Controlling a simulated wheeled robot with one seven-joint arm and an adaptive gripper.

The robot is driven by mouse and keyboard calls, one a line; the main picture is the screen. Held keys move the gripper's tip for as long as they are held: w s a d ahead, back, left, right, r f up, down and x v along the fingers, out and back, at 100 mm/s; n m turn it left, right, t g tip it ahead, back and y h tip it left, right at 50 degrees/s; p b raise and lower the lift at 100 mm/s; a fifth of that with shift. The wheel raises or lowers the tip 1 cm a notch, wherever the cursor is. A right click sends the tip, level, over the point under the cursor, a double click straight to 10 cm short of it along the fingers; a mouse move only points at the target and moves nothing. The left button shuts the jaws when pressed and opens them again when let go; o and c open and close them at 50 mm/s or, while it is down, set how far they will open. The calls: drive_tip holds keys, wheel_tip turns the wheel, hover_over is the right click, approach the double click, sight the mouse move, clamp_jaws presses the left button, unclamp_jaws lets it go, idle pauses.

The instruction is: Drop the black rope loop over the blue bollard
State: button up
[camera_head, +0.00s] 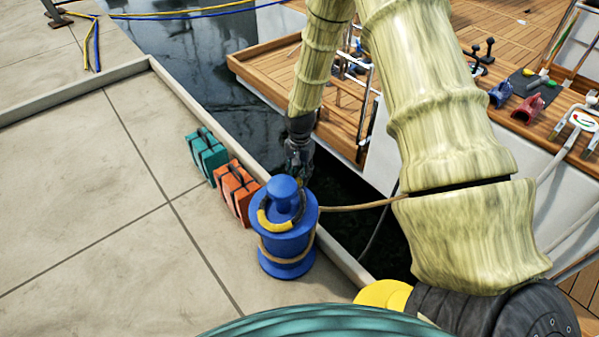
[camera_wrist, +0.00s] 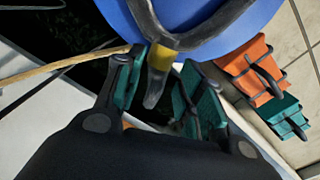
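The blue bollard (camera_head: 282,268) stands on the quay near its edge, a knob rising from its wide top. A black loop with a yellow section (camera_head: 274,224) lies around the knob on the bollard's top. In the wrist view, the black loop (camera_wrist: 206,38) crosses the blue bollard (camera_wrist: 205,12). A yellow band and a dark tail of it sit between my fingers. My gripper (camera_head: 300,178) is just behind the bollard, beside its top. In the wrist view, my gripper's fingers (camera_wrist: 160,88) are apart, with gaps beside the tail. The loop's far side is partly hidden in the head view.
A tan rope (camera_head: 360,206) wraps the bollard's lower body and runs right to the boat. An orange case (camera_head: 236,190) and a teal case (camera_head: 206,154) stand left of the bollard. Dark water lies beyond the quay's raised edge. Open paving lies left.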

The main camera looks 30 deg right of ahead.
idle(0.3)
drive_tip(key=shift+d+r, duration=0.1)
drive_tip(key=shift+r, duration=5.9)
